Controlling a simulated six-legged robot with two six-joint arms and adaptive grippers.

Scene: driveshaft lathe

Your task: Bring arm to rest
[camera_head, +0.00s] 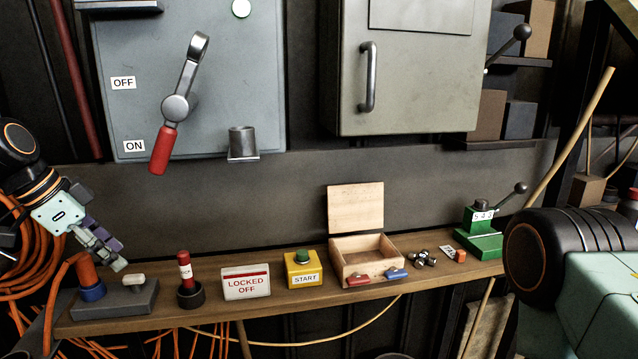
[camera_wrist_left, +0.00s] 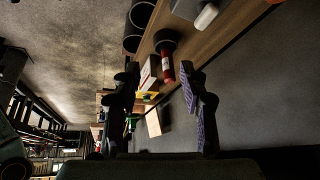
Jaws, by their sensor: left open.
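My left gripper (camera_head: 108,250) is at the left of the head view, above the left end of the wooden bench (camera_head: 210,313). It is open and holds nothing. In the left wrist view, its two dark fingers stand apart with a gap between them (camera_wrist_left: 162,100).
On the bench stand a red cylinder (camera_head: 184,272) in a dark cup, a LOCKED OFF sign (camera_head: 246,283), a yellow START button box (camera_head: 303,275), an open wooden box (camera_head: 365,262) and a green device (camera_head: 478,240). Behind is a panel with a red-handled lever (camera_head: 163,150) pointing to ON.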

